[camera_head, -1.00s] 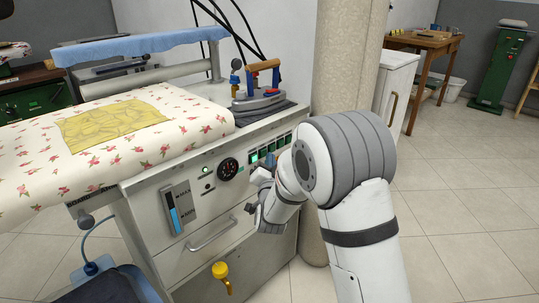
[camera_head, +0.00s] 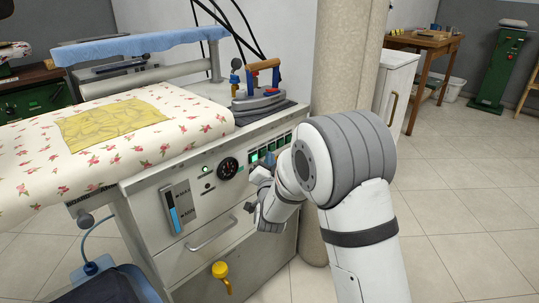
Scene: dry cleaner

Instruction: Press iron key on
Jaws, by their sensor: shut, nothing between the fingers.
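A row of green keys (camera_head: 283,143) is on the front panel of the pressing table (camera_head: 185,262). The key at the left end of the row looks lit. I cannot read the labels, so which one is the iron key is not clear. My gripper (camera_head: 265,163) is shut and empty, right in front of the left part of the row. It hides some of the keys, and I cannot tell whether it touches one. The iron (camera_head: 262,98) rests on a dark pad on top of the table.
A round dial (camera_head: 228,168) and a blue level gauge (camera_head: 175,210) are left of my gripper. A drawer handle (camera_head: 212,235) and a yellow tap (camera_head: 222,273) stick out lower down. A round column (camera_head: 346,70) stands close behind my arm.

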